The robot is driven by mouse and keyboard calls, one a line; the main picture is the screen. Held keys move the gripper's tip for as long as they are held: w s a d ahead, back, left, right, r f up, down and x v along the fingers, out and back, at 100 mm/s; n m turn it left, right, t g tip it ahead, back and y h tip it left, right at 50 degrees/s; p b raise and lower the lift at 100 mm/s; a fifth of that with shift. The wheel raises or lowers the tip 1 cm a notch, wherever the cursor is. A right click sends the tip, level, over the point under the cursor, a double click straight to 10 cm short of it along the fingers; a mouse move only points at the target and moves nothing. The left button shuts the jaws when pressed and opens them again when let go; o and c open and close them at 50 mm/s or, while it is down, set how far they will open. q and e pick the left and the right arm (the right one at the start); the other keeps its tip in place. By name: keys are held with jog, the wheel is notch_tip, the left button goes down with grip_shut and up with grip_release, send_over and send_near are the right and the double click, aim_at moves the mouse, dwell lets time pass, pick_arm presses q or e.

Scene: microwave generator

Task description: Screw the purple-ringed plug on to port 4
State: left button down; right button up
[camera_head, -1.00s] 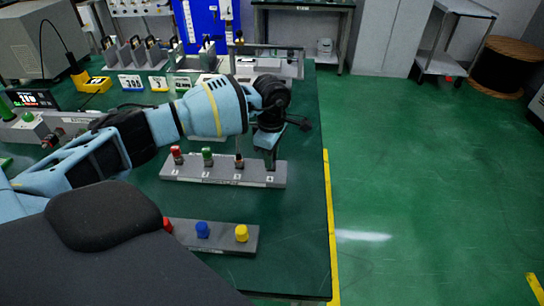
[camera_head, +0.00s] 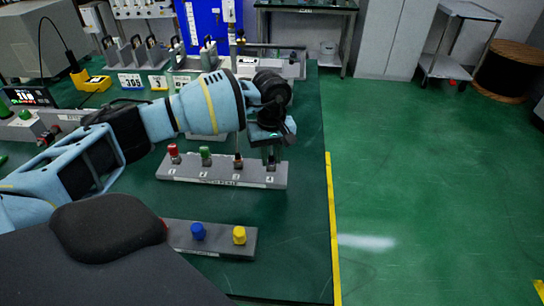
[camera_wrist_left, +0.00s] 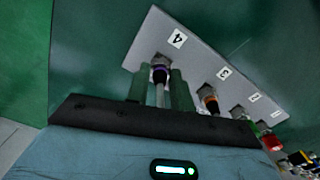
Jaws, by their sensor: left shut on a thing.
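The grey port strip (camera_head: 215,176) lies on the green bench, and its port 4 is at the right end. In the left wrist view the strip (camera_wrist_left: 200,62) carries the label 4 beside the purple-ringed plug (camera_wrist_left: 160,72). The plug stands at port 4, its purple ring close to the strip; I cannot tell how far it is threaded. My left gripper (camera_head: 271,160) points down over port 4. In the wrist view its two fingers (camera_wrist_left: 160,85) stand either side of the plug, shut on it. My right gripper is not in view.
Red (camera_head: 173,153), green (camera_head: 205,156) and orange-ringed (camera_head: 238,160) plugs stand at the other ports. A front strip holds blue (camera_head: 198,232) and yellow (camera_head: 239,235) caps. Instruments crowd the bench's back. The bench's right edge is close to port 4.

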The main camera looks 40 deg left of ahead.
pick_arm(q)
jog(key=shift+m, duration=1)
jog(key=c, duration=1.2)
grip_release()
notch_tip(320, 180, up, 8)
jog(key=shift+f, duration=0.1)
jog(key=shift+s+f, duration=0.1)
